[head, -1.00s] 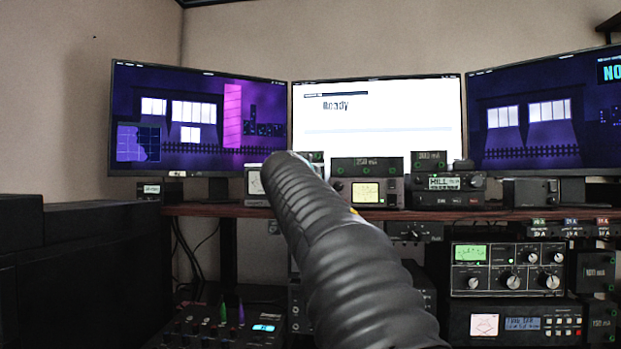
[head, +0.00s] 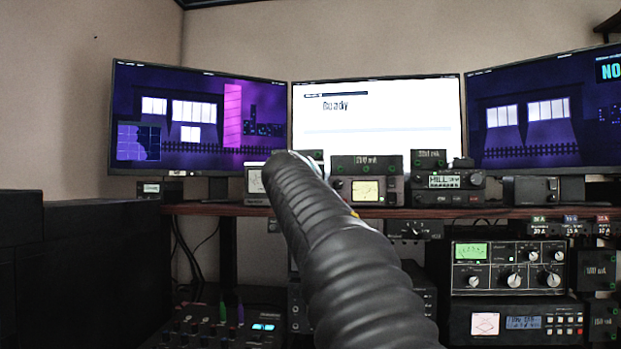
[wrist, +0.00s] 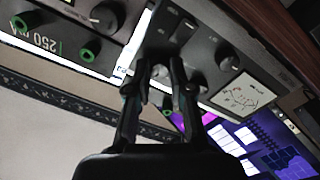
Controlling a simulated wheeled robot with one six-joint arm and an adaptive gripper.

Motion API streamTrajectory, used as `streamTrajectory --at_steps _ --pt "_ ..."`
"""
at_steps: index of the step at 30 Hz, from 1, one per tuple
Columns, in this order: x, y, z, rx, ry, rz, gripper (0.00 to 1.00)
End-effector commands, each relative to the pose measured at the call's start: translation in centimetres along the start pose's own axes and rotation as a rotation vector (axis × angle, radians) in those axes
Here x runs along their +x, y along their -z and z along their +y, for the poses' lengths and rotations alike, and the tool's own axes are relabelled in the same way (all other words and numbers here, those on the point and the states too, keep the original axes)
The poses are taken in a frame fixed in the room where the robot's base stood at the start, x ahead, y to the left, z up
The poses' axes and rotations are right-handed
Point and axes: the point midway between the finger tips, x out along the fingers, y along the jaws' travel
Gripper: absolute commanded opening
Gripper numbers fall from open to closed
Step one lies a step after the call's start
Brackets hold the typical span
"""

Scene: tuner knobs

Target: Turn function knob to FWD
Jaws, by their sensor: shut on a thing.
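The tuner (wrist: 188,60) fills the upper middle of the wrist view, with a dark face and a lit white meter (wrist: 245,97). In the head view the tuner (head: 255,181) shows only its left part, behind my arm. My gripper (wrist: 160,72) is in front of the tuner's face, with its fingers close together on the function knob. The fingertips hide most of that knob, so its pointer and the FWD mark cannot be read. Another round knob (wrist: 229,65) sits beside the meter, clear of the fingers. My arm hides the gripper in the head view.
A 250 mA box (wrist: 62,35) with green-ringed sockets and a dark knob (wrist: 107,16) stand close to the gripper in the wrist view. More radios (head: 458,182) line the shelf (head: 465,212). Three monitors, including a white middle one (head: 400,125), stand behind.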

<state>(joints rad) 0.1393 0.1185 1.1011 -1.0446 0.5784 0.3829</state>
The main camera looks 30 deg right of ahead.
Motion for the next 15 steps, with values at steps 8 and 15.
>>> streamTrajectory --at_steps 8,15 --pt "-0.01 0.03 0.0 -0.26 0.002 0.013 0.0" --pt "0.0 0.02 0.02 -0.468 0.003 0.023 0.0"
